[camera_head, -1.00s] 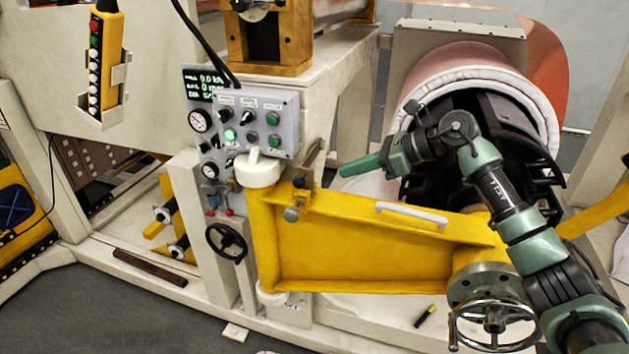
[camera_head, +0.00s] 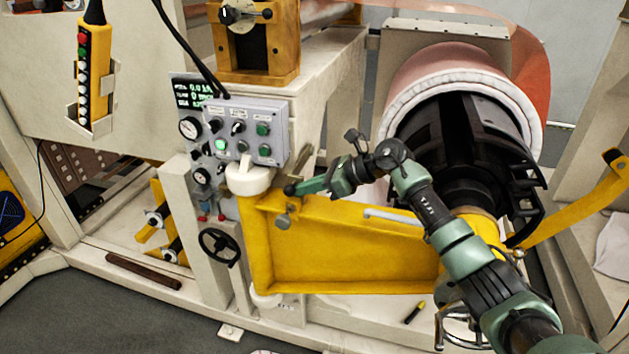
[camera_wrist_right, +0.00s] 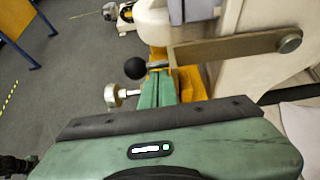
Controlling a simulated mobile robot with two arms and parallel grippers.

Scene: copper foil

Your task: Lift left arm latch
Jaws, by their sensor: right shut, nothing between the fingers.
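The yellow swing arm (camera_head: 340,250) spans from the white hinge post to the copper roll's end. The latch near its hinge shows in the right wrist view as a flat metal lever (camera_wrist_right: 235,46) with a black ball knob (camera_wrist_right: 135,68) on its left end. A round metal knob (camera_wrist_right: 112,96) sticks out below the ball. My right gripper (camera_head: 290,189) is shut and empty at the latch, near the arm's upper left corner. In the wrist view its green fingers (camera_wrist_right: 157,93) point just below the lever's ball end. Contact cannot be told. My left gripper is not in view.
A grey control box (camera_head: 247,130) with buttons stands just left of and above the right gripper. The copper roll (camera_head: 450,75) is behind the arm. A handwheel (camera_head: 220,246) is at lower left. The floor (camera_head: 100,315) in front is open.

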